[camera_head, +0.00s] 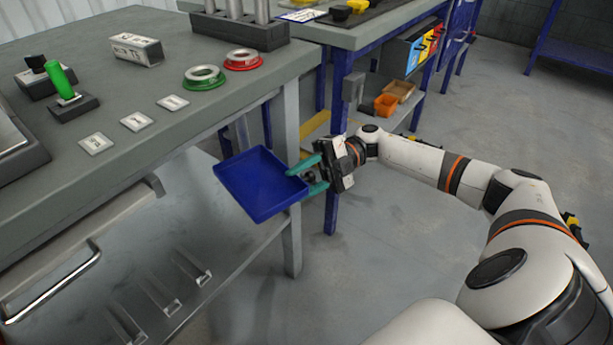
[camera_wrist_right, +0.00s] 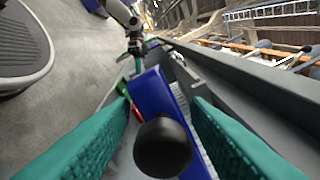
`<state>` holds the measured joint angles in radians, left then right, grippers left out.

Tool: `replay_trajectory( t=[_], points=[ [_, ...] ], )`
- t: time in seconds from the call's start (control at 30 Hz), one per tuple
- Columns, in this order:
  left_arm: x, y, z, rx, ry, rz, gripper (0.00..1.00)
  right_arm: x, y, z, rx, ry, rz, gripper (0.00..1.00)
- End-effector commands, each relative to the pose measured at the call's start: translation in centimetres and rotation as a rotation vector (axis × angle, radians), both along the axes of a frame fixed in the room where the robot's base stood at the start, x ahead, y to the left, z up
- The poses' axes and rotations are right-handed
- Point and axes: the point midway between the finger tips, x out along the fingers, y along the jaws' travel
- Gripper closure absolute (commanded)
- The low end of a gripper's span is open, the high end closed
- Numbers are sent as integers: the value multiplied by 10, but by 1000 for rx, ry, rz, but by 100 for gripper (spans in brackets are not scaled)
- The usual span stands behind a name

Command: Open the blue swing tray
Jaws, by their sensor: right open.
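The blue swing tray (camera_head: 262,184) is a shallow blue tray beside the grey bench's corner, below the bench top. It also shows in the right wrist view (camera_wrist_right: 152,93). My right gripper (camera_head: 313,175) is at the tray's right side with its teal fingers open. In the right wrist view, a round black knob (camera_wrist_right: 163,147) at the tray's near end sits between the open fingers, with a gap showing on each side. My left gripper (camera_wrist_right: 136,62) seems to show small and far off in the right wrist view; its fingers are too small to read.
The grey bench (camera_head: 213,113) carries a green-handled lever (camera_head: 62,80), a green ring (camera_head: 204,77) and a red ring (camera_head: 243,60). A bench leg (camera_head: 291,230) stands close to the tray. A blue-legged table (camera_head: 337,130) is behind my right gripper. Open floor lies right of the bench.

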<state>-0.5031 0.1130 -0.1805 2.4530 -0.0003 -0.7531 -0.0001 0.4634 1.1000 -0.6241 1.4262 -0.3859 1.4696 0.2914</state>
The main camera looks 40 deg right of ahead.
Motion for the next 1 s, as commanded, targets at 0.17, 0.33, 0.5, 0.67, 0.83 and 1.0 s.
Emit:
replay_trajectory(
  t=[0.17, 0.33, 0.5, 0.67, 0.83, 1.0],
  points=[
    [0, 0, 0, 1, 3, 0, 100, 2, -15, 0, -2, -1, -4, 57],
    [0, 0, -1, 1, 7, 0, 100, 3, -49, 0, -1, -2, -6, 57],
    [1, 0, 2, -5, -19, 0, 100, 4, -86, 0, 0, -2, -4, 57],
    [7, -3, 12, -19, -81, -5, 100, 5, -108, -1, 0, -1, -2, 57],
    [8, -4, 16, -25, -105, -6, 100, 4, -118, -1, 1, 1, 0, 57],
    [9, -4, 17, -26, -112, -6, 100, 4, -120, 0, 0, 1, 1, 57]
  ],
)
